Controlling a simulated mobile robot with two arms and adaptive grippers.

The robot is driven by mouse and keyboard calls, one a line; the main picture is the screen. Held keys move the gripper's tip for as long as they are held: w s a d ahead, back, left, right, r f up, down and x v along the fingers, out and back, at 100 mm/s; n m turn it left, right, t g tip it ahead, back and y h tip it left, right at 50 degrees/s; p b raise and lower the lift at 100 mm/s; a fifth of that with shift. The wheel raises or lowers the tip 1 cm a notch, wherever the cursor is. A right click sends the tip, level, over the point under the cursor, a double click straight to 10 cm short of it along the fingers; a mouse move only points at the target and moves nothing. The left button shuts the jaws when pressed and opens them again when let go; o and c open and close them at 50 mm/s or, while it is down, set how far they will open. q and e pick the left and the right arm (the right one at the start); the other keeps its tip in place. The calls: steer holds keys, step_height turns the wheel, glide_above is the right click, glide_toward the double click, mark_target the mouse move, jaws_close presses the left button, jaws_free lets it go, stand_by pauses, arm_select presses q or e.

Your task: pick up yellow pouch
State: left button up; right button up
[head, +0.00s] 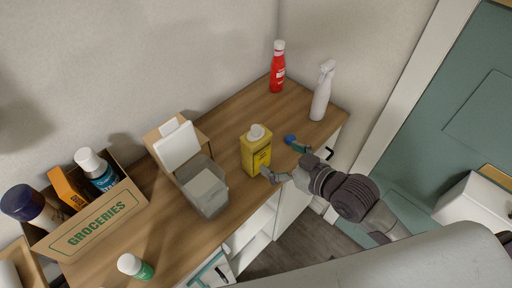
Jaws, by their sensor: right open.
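The yellow pouch (254,155) stands upright on the wooden counter, with a white cap on top and dark print on its front. My right gripper (279,157) is open just to the right of it. One finger lies across the pouch's lower right corner in the picture; whether it touches cannot be told. The other finger, with a blue tip, is to the right of the pouch with a gap between. My left gripper is not in view.
An open-lidded grey bin (207,190) stands left of the pouch. A groceries box (100,222) with bottles is farther left. A red bottle (278,68) and white spray bottle (321,92) stand behind, right. A green-and-white bottle (135,266) is at the front left.

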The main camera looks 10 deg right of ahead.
mark_target(263, 149)
steer(key=x, duration=0.4)
steer(key=shift+w+f, duration=0.1)
steer(key=shift+w, duration=0.15)
steer(key=shift+w+a+f+p, duration=0.1)
steer(key=shift+w+a+p, duration=0.1)
steer(key=shift+w+p, duration=0.15)
steer(key=p+x, duration=0.1)
steer(key=x, duration=0.3)
steer(key=shift+w+a+f, duration=0.2)
steer(key=shift+a+f, duration=0.05)
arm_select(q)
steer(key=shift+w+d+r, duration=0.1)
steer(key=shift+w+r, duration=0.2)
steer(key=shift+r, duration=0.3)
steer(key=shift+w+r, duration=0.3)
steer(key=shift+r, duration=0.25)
arm_select(e)
steer(key=shift+s, duration=0.1)
steer(key=c, duration=1.5)
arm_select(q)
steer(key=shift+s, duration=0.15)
arm_select(e)
steer(key=shift+r, duration=0.2)
steer(key=shift+c, duration=0.3)
